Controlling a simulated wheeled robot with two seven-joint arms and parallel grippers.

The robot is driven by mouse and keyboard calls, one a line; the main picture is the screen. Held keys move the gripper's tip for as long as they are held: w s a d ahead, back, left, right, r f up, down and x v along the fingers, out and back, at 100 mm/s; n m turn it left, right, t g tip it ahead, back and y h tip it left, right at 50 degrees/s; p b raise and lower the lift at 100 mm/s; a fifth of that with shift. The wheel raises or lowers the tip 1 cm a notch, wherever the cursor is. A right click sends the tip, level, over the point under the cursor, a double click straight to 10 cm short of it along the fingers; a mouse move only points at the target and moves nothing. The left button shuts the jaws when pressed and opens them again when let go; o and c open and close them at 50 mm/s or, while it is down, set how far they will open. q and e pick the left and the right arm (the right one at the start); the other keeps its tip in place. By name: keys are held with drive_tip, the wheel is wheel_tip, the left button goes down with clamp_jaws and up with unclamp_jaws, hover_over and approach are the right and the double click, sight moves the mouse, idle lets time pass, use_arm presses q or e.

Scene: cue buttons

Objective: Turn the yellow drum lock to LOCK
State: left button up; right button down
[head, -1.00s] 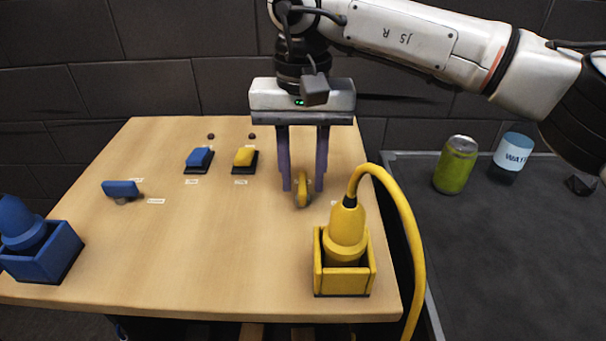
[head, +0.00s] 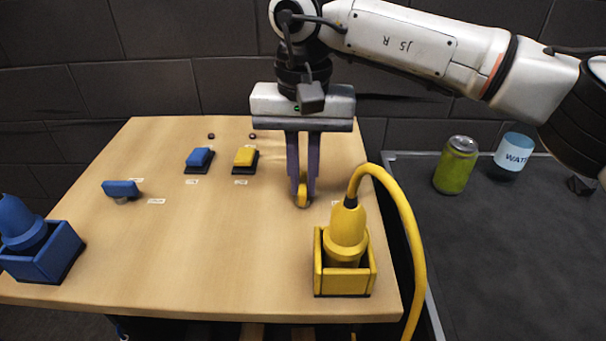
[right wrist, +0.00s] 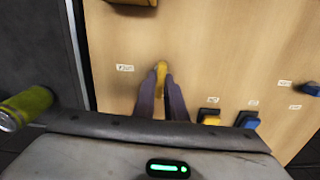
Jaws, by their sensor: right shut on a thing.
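The yellow drum lock (head: 303,200) is a small knob on the wooden board, behind the yellow plug. My right gripper (head: 302,192) comes down over it from above, its two purple fingers shut on the knob, which is partly hidden between them. In the right wrist view the knob (right wrist: 161,70) shows between the fingertips (right wrist: 160,83), its handle lying roughly in line with the fingers. A small label (right wrist: 125,68) lies beside the knob; its lettering is too small to read. My left gripper is not in view.
The yellow plug (head: 346,232) in its holder, with a thick cable, stands close in front of the knob. Yellow (head: 245,158) and blue (head: 199,158) buttons, a blue knob (head: 120,188) and a blue plug (head: 20,225) lie left. A green can (head: 456,165) stands right.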

drive_tip(key=m, duration=0.4)
drive_tip(key=shift+d+m, duration=0.15)
drive_tip(key=shift+m, duration=0.25)
drive_tip(key=m, duration=0.4)
drive_tip(key=shift+s+d, duration=0.1)
drive_tip(key=shift+d, duration=0.05)
drive_tip(key=m+b, duration=0.1)
drive_tip(key=m, duration=0.4)
drive_tip(key=shift+s, duration=0.15)
drive_tip(key=shift+s+m, duration=0.1)
drive_tip(key=shift+m, duration=1.6)
drive_tip(key=c, duration=1.8)
unclamp_jaws()
drive_tip(key=shift+r, duration=0.1)
wheel_tip(320, 180, up, 10)
